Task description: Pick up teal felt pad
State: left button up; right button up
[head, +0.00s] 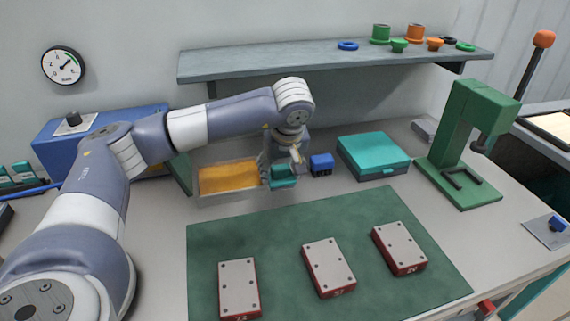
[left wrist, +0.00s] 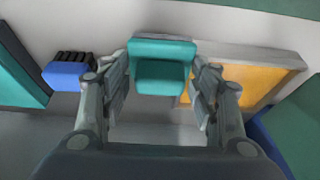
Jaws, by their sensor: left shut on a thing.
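The teal felt pad (head: 283,177) is at the back of the bench, just right of the tray of orange liquid or filling (head: 228,178). It also shows in the left wrist view (left wrist: 162,70), between the two fingers. My left gripper (head: 281,165) points down and is shut on the pad. In the left wrist view its fingers (left wrist: 160,88) lie on either side of the pad. I cannot tell whether the pad is clear of the bench. My right gripper is in neither view.
A blue brush-like block (head: 321,164) stands close right of the pad, then a teal case (head: 373,156) and a green press (head: 465,150). The tray is close on the left. A green mat (head: 280,240) with 3 red-sided plates lies in front. A shelf (head: 330,67) hangs above.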

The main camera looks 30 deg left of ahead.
pick_arm(q)
jog(key=s+d, duration=0.1)
jog(key=s, duration=0.2)
jog(key=s+d+b, duration=0.1)
jog(key=s, duration=0.1)
jog(key=s+d, duration=0.1)
jog(key=s, duration=0.2)
jog(key=shift+s+d+r+b, duration=0.15)
jog(key=shift+s+r+b, duration=0.15)
jog(key=shift+s+r, duration=0.1)
